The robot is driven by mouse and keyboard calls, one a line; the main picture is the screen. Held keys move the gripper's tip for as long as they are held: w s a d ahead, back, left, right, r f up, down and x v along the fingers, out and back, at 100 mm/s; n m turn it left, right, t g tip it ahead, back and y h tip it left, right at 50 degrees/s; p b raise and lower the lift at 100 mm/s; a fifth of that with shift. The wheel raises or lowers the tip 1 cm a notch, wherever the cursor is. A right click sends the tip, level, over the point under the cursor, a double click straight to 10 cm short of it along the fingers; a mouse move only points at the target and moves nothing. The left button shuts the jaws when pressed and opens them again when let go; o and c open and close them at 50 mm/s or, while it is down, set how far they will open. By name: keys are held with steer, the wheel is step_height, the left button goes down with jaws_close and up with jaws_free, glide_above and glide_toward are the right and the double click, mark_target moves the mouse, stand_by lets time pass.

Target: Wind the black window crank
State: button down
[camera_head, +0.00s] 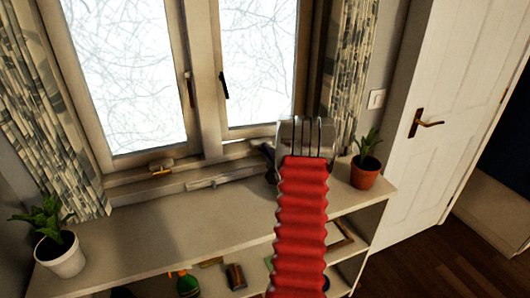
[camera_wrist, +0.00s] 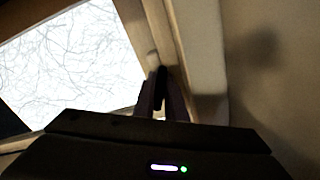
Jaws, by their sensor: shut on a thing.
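My gripper (camera_wrist: 162,97) is at the lower corner of the right window pane in the wrist view, its two dark fingers close together. It is shut on a dark upright piece, the black window crank (camera_wrist: 161,74), of which only a little shows between the fingertips. In the head view my red sleeved arm reaches to the right end of the window sill, and its grey wrist hides most of the gripper and crank. A small dark part shows just left of the wrist; I cannot tell whether it is crank or gripper.
A brass-coloured crank (camera_head: 161,167) sits under the left pane. A black window handle (camera_head: 224,85) is on the right pane's frame. A potted plant (camera_head: 365,172) stands close right of my arm; another plant (camera_head: 60,252) stands far left. The shelf top (camera_head: 165,225) between is mostly clear.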

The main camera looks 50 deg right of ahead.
steer(key=m, duration=0.4)
steer(key=shift+f, duration=0.3)
steer(key=shift+s+f+m, duration=0.1)
steer(key=shift+f+m, duration=0.05)
steer(key=shift+m, duration=0.15)
steer(key=c, duration=2.1)
jaws_free()
steer(key=o, duration=0.3)
steer(key=shift+r, duration=0.2)
steer(key=shift+a, duration=0.1)
